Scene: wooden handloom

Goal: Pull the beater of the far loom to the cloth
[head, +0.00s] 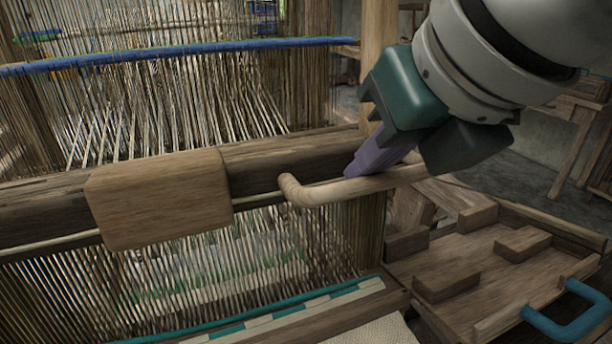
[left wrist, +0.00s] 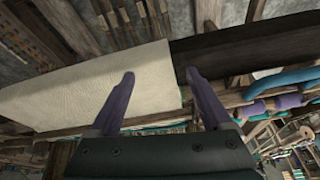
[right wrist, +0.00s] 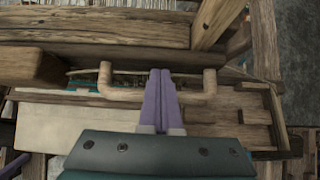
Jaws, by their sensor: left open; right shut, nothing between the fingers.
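The beater is a dark wooden beam (head: 270,160) across the warp, with a pale block (head: 160,198) and a pale U-shaped handle (head: 325,192) on its front. The handle also shows in the right wrist view (right wrist: 105,85). My right gripper (head: 360,170) is shut and empty, its purple fingertips inside the handle's loop, between bar and beam; contact cannot be told. The cloth (head: 375,332) has a teal and white edge (head: 290,312) at the bottom. Bare warp lies between it and the beater. My left gripper (left wrist: 163,82) is open and empty by a pale cloth (left wrist: 85,88).
A wooden tray (head: 395,290) with several wooden blocks and a blue handle (head: 570,315) stands to the right of the loom. A blue bar (head: 190,52) crosses the warp behind the beater. A wooden post (head: 377,60) stands beside my right arm.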

